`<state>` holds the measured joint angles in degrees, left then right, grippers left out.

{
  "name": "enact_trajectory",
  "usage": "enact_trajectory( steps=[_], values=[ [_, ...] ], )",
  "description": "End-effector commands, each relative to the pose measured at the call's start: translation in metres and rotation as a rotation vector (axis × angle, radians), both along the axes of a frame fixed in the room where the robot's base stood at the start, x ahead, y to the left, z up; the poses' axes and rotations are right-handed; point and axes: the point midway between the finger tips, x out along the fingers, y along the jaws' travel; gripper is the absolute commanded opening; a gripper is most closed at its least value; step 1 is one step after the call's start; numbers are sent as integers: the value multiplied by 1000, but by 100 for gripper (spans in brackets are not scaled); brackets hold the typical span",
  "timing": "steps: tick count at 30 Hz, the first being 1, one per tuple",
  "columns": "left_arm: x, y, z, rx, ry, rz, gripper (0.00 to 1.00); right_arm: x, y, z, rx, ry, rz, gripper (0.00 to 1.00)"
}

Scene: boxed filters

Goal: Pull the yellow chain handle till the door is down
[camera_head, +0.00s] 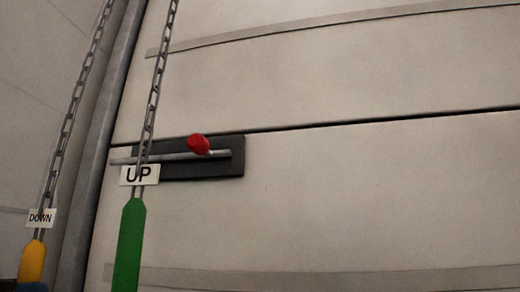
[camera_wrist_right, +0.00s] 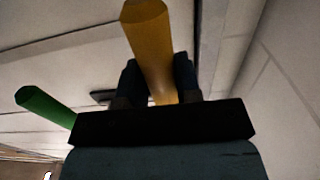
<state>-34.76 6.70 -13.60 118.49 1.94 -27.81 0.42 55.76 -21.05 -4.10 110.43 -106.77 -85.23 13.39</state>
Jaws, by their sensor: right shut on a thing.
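The yellow chain handle (camera_head: 33,262) hangs at the lower left of the head view, under a chain with a "DOWN" tag (camera_head: 41,218). In the right wrist view the yellow handle (camera_wrist_right: 148,40) stands between the two dark fingers of my right gripper (camera_wrist_right: 160,82), which is shut on it. Only a small dark blue part of that gripper (camera_head: 33,287) shows at the bottom edge of the head view. The door (camera_head: 350,190) is a pale panelled surface filling most of the head view. Its lower edge is out of view. My left gripper is not in view.
A green handle (camera_head: 129,245) with an "UP" tag (camera_head: 139,175) hangs on a second chain just right of the yellow one. Behind it the door carries a dark latch plate (camera_head: 225,168) with a red knob (camera_head: 199,144). A grey vertical rail (camera_head: 98,145) runs between the chains.

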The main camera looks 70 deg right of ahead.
Motion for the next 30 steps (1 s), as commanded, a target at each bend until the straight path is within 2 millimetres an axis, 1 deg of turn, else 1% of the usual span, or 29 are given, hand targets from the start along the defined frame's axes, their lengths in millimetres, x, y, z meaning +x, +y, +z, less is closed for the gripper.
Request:
enact_trajectory(
  steps=[1,7,16,30],
  values=[
    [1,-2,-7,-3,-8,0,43,0,0,-15,2,3,0,0],
    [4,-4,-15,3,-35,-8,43,0,0,-45,3,3,0,0],
    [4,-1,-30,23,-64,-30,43,0,0,-91,3,3,0,0],
    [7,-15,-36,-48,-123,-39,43,0,0,-161,4,2,-1,0]
  ],
)
